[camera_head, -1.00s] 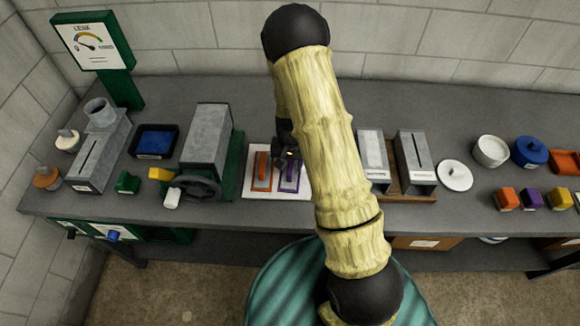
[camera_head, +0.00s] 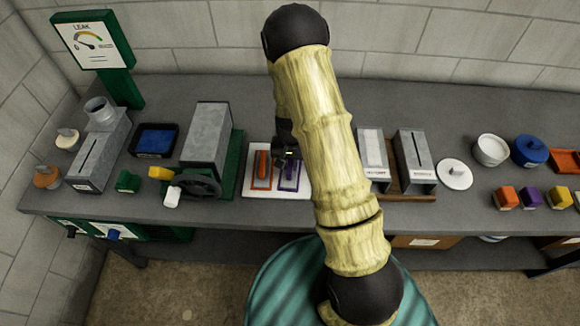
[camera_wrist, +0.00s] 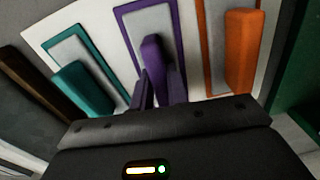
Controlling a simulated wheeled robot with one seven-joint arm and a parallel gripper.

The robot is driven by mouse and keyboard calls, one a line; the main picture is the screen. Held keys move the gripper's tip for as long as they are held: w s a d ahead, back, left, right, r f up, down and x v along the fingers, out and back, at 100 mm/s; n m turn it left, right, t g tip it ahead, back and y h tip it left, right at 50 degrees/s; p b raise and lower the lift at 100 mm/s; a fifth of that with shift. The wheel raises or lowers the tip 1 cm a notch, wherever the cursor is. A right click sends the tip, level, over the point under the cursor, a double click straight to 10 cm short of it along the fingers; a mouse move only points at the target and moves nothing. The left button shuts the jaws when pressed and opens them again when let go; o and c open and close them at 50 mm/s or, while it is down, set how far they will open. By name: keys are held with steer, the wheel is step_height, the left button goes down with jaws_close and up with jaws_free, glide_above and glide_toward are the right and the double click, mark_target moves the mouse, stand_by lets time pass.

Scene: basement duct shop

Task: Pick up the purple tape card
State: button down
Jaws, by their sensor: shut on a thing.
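The purple tape card (camera_head: 289,178) lies on the white board (camera_head: 254,193), right of the orange tape card (camera_head: 261,168) in the head view. In the wrist view the purple tape card (camera_wrist: 125,28) has a raised purple bar, and my gripper (camera_wrist: 158,88) is shut on that bar. The card looks still in place on the board; I cannot make out any gap beneath it. In the wrist view the orange card (camera_wrist: 240,50) stands at right and a teal card (camera_wrist: 82,88) at left. My arm hides the teal card in the head view.
A grey metal box with a crank wheel (camera_head: 200,186) stands left of the board. Grey boxes on a brown base (camera_head: 403,194) stand to the right, close to my arm. Bench front is clear around the board. A leak gauge (camera_head: 92,45) stands at back left.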

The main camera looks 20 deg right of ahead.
mark_target(290, 162)
steer(key=shift+r, duration=0.1)
step_height(290, 162, up, 10)
steer(key=shift+f+b, duration=0.1)
steer(key=shift+b, duration=0.9)
steer(key=c, duration=2.1)
jaws_free()
jaws_close()
steer(key=shift+w, duration=0.1)
steer(key=w+n, duration=0.1)
steer(key=w, duration=0.5)
steer(key=shift+w+f, duration=0.2)
steer(key=shift+f, duration=0.25)
